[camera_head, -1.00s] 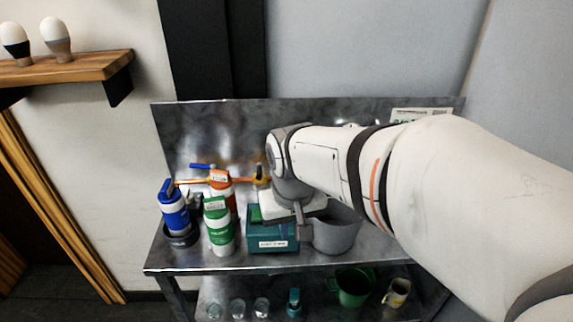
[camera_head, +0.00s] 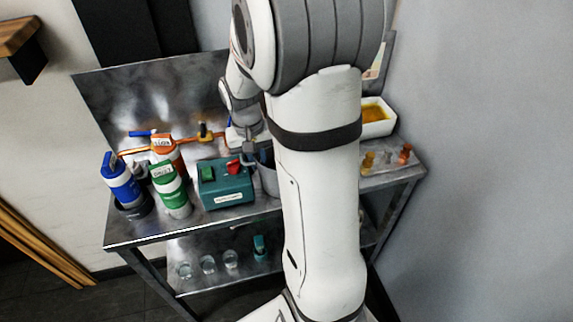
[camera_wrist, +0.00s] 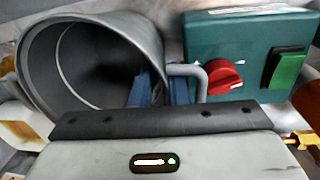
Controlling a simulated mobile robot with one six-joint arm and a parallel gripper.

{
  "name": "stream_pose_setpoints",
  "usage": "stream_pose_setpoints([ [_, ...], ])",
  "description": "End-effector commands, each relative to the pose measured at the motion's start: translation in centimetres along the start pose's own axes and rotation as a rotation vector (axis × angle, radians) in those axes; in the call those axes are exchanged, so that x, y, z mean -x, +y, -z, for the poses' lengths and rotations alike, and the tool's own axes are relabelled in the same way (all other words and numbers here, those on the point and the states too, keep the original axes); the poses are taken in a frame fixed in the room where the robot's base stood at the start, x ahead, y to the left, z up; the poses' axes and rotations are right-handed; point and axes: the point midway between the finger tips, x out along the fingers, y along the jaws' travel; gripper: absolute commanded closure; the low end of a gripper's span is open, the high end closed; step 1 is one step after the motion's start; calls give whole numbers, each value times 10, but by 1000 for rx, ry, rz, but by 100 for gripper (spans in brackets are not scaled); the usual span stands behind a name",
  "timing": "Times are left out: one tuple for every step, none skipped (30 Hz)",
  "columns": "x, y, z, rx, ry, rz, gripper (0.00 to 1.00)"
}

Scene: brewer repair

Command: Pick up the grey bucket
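The grey bucket (camera_head: 267,178) stands on the metal table beside the teal control box (camera_head: 227,188), mostly hidden behind my arm in the head view. In the wrist view, the bucket (camera_wrist: 35,60) shows its open mouth at the left and a bent handle at its right side. My gripper (camera_wrist: 160,92) is at the bucket's rim on the handle side. One blue fingertip is inside the mouth and the other is outside, between wall and handle. A gap shows between the fingers with the wall in it; contact is unclear.
The teal box has a red knob (camera_wrist: 222,78) and a green switch (camera_wrist: 286,70) close to my gripper. Blue (camera_head: 122,180), green (camera_head: 170,190) and orange (camera_head: 166,150) bottles stand left. A white tray (camera_head: 378,128) and small orange pieces (camera_head: 404,154) lie right.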

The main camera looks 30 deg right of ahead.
Motion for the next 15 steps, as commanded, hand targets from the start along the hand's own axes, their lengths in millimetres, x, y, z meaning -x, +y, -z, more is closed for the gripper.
stream_pose_setpoints([
  [-8, 1, -2, 0, -5, -1, 86],
  [-12, 1, -1, 0, -4, -1, 86],
  [-17, 0, -1, 0, -3, -1, 86],
  [-20, 0, -1, 1, -3, -1, 86],
  [-22, 0, -1, 1, -2, -1, 86],
  [-24, 0, -1, 1, -1, -1, 86],
  [-25, 0, -1, 1, 0, -1, 86],
  [-25, 0, -1, 1, 0, 0, 86],
  [-26, 0, -1, 1, 1, 0, 86],
  [-25, 0, -1, 1, 1, 0, 86],
  [-25, 0, -1, 1, 1, 0, 86],
  [-25, 0, -1, 1, 1, 0, 86],
  [-25, 0, -1, 1, 1, 0, 86],
  [-25, 0, -1, 1, 1, 0, 87],
  [-25, 0, -1, 1, 1, 0, 91],
])
